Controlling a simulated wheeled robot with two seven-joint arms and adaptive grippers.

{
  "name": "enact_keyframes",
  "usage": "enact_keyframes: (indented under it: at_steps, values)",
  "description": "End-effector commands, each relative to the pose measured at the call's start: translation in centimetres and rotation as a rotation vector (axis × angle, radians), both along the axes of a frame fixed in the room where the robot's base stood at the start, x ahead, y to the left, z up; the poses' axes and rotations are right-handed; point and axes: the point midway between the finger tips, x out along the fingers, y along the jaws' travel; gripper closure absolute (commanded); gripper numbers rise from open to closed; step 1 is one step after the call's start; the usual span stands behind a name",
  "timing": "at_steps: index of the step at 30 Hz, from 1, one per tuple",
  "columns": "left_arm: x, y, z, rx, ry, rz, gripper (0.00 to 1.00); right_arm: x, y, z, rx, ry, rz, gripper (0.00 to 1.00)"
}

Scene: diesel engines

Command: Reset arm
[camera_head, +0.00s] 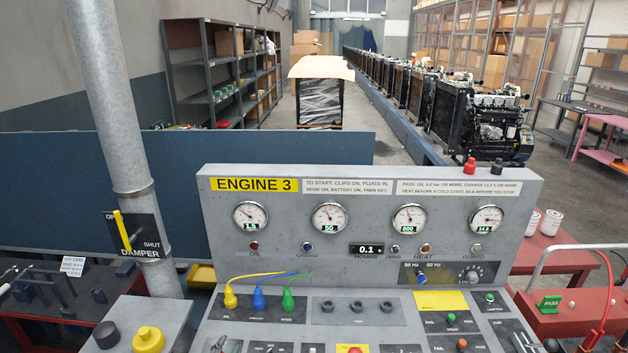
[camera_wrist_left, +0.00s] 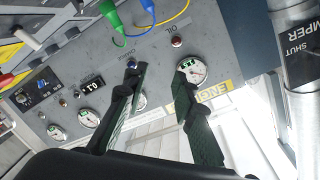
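My left gripper (camera_wrist_left: 158,73) shows in the left wrist view, its two dark fingers apart with nothing between them. The grey ENGINE 3 panel (camera_head: 375,185) lies beyond the fingers, tilted in that view, with gauges and plug leads around them. I cannot make out the left gripper clearly in the head view. My right gripper shows in neither view. In the head view yellow, blue and green plugs (camera_head: 288,300) sit on the console with their leads attached.
A post (camera_head: 118,110) with a yellow damper lever (camera_head: 122,230) stands left of the console. A yellow knob (camera_head: 148,340) is at the lower left. A red bench (camera_head: 560,258) with two cans is at the right. Engines (camera_head: 490,125) line the aisle behind.

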Motion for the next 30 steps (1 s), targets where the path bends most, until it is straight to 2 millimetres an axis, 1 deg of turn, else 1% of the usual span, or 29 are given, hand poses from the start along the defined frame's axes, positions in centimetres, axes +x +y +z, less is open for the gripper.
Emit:
enact_keyframes:
  at_steps: [1, 2, 3, 5, 6, 8, 9, 12, 15, 18, 21, 26, 27, 30]
  values:
    - [-1.3, 2.1, -2.9, -0.05, 0.091, 0.059, 0.75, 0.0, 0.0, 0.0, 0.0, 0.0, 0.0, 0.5]
    - [-2.1, 3.2, -4.6, -0.079, 0.147, 0.093, 0.75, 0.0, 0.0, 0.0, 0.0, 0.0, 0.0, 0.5]
    - [-3.3, 4.7, -6.8, -0.115, 0.22, 0.139, 0.75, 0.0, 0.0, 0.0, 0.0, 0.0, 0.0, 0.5]
    - [-5.5, 6.6, -10.1, -0.166, 0.328, 0.206, 0.75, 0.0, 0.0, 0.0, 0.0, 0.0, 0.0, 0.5]
    - [-7.2, 7.8, -12.2, -0.2, 0.4, 0.247, 0.75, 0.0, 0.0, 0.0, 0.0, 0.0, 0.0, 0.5]
    - [-10.0, 9.3, -15.2, -0.248, 0.506, 0.311, 0.75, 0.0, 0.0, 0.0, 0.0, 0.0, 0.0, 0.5]
    - [-11.9, 10.0, -16.9, -0.278, 0.573, 0.348, 0.75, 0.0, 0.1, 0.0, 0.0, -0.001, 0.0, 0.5]
    - [-16.4, 11.4, -20.4, -0.338, 0.715, 0.426, 0.75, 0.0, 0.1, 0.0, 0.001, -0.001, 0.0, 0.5]
    - [-20.1, 12.1, -22.8, -0.384, 0.826, 0.486, 0.75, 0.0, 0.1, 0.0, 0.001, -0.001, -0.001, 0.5]
    - [-23.5, 12.5, -24.5, -0.42, 0.918, 0.534, 0.75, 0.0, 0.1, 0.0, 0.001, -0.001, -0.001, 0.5]
    - [-26.6, 12.7, -25.8, -0.452, 1.001, 0.576, 0.75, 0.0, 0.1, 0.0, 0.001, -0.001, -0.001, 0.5]
    - [-31.2, 12.7, -27.3, -0.496, 1.117, 0.633, 0.75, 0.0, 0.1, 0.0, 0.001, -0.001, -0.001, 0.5]
    - [-31.9, 12.6, -27.8, -0.503, 1.139, 0.643, 0.75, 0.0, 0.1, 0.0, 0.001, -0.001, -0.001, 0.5]
    - [-30.9, 12.6, -30.5, -0.496, 1.145, 0.636, 0.75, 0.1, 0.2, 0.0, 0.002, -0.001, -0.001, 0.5]
